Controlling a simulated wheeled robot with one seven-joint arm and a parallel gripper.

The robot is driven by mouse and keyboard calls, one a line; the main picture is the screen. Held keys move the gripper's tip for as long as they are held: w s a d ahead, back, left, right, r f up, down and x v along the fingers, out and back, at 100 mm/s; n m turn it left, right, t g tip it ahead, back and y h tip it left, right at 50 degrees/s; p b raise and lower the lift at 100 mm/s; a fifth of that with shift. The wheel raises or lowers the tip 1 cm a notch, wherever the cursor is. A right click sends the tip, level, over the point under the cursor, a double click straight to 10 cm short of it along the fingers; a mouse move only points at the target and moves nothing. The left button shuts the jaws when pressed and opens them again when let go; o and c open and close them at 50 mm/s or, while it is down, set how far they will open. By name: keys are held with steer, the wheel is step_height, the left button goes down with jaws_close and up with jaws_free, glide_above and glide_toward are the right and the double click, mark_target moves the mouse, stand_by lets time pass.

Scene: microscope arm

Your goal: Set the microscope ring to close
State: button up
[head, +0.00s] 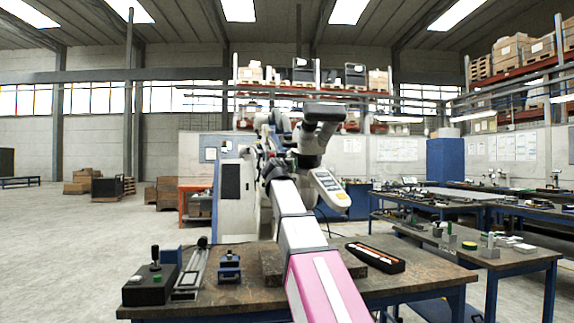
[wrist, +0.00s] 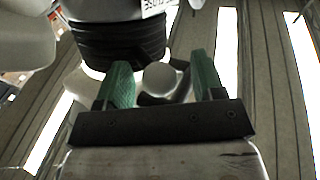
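The microscope (head: 310,143) stands beyond the worktable in the head view, with a dark top part and a white panel with buttons. In the wrist view a black ribbed ring (wrist: 115,42) sits under a white body at upper left. My gripper (wrist: 161,68) has two green fingers set wide apart, pointing toward the microscope's underside. A pale round knob (wrist: 160,78) shows between the fingers, with gaps on both sides. I cannot tell its depth or whether anything touches it. The fingertips are not clear in the head view, where my arm covers that area.
The worktable (head: 225,292) carries a black box with a joystick (head: 150,283), a blue clamp-like piece (head: 229,267) and a dark tray (head: 376,257). More benches (head: 480,255) with small items stand on the right. Open floor lies at left.

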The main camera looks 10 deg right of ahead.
steer(key=shift+s, duration=0.1)
steer(key=v, duration=1)
steer(key=shift+s, duration=0.3)
steer(key=shift+a, duration=0.15)
steer(key=d+f+n+g+y, duration=0.3)
steer(key=f+g, duration=0.6)
steer(key=f, duration=3.4)
steer(key=s+f+g+y, duration=0.1)
steer(key=s+f+g, duration=0.2)
steer(key=s+f, duration=0.3)
steer(key=s+f+n+g+y, duration=0.1)
steer(key=s+f, duration=0.6)
steer(key=f, duration=0.7)
steer(key=s+f+g+y, duration=0.3)
steer(key=s+f+g, duration=0.2)
steer(key=f, duration=0.5)
steer(key=shift+s+f+n, duration=0.3)
steer(key=shift+s, duration=0.9)
